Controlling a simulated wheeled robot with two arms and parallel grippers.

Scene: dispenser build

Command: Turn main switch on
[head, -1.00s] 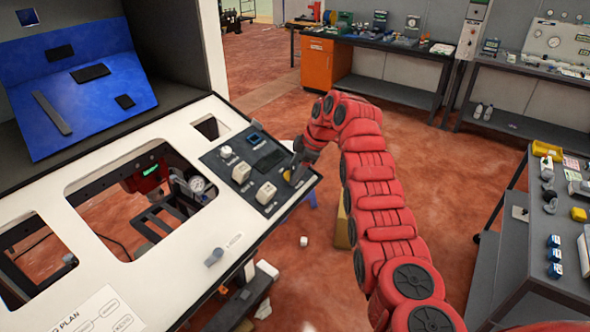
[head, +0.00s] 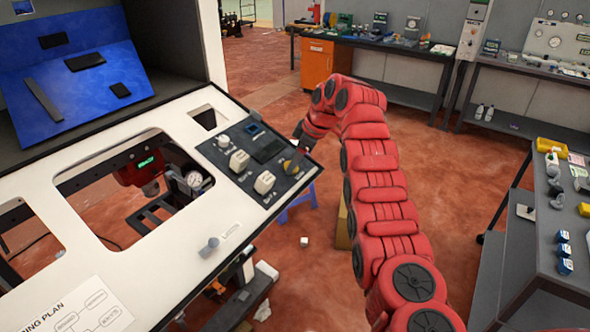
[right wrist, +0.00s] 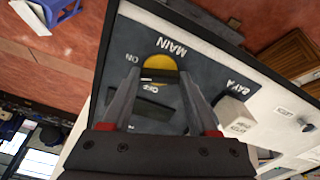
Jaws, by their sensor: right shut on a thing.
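The main switch is a round yellow disc (right wrist: 161,68) with a dark handle, on a dark control panel (head: 236,168). The label MAIN shows upside down in the right wrist view, with ON and OFF marks beside the disc. In the head view the yellow disc (head: 291,168) sits at the panel's right corner. My right gripper (head: 295,161) reaches down to it and is shut on the switch handle. In the right wrist view its two fingers (right wrist: 160,80) straddle the handle. The handle's exact angle is hard to tell. My left gripper is out of view.
White blocky switches (head: 264,182) and a dark screen sit beside the main switch on the panel. The white console top (head: 200,238) has cut-outs and a small grey knob (head: 209,246). A workbench (head: 545,250) stands at the right; open red floor lies between.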

